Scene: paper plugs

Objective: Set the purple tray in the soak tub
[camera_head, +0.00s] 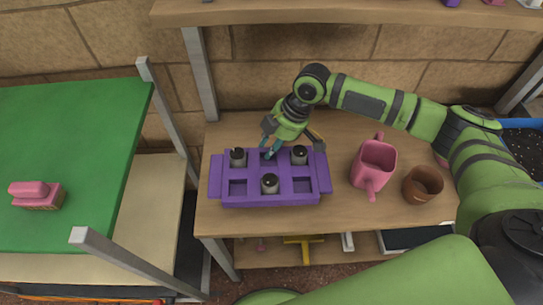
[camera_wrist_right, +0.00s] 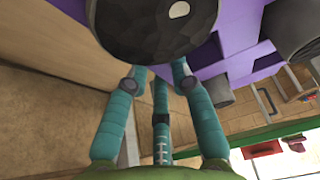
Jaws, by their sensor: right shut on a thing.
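The purple tray (camera_head: 222,196) lies flat on the wooden table, left of its middle. Grey plugs with dark tops stand in some of its cells: back left (camera_head: 238,158), back right (camera_head: 299,155) and front middle (camera_head: 270,184). My left gripper is not in view. I cannot identify a soak tub for certain.
A pink mug (camera_head: 374,163) and a brown pot (camera_head: 423,184) stand right of the tray. A blue container (camera_head: 524,123) with dark speckled filling is at the far right. A green-topped table (camera_head: 75,150) holding a pink object (camera_head: 37,195) stands left. A shelf (camera_head: 350,13) overhangs behind.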

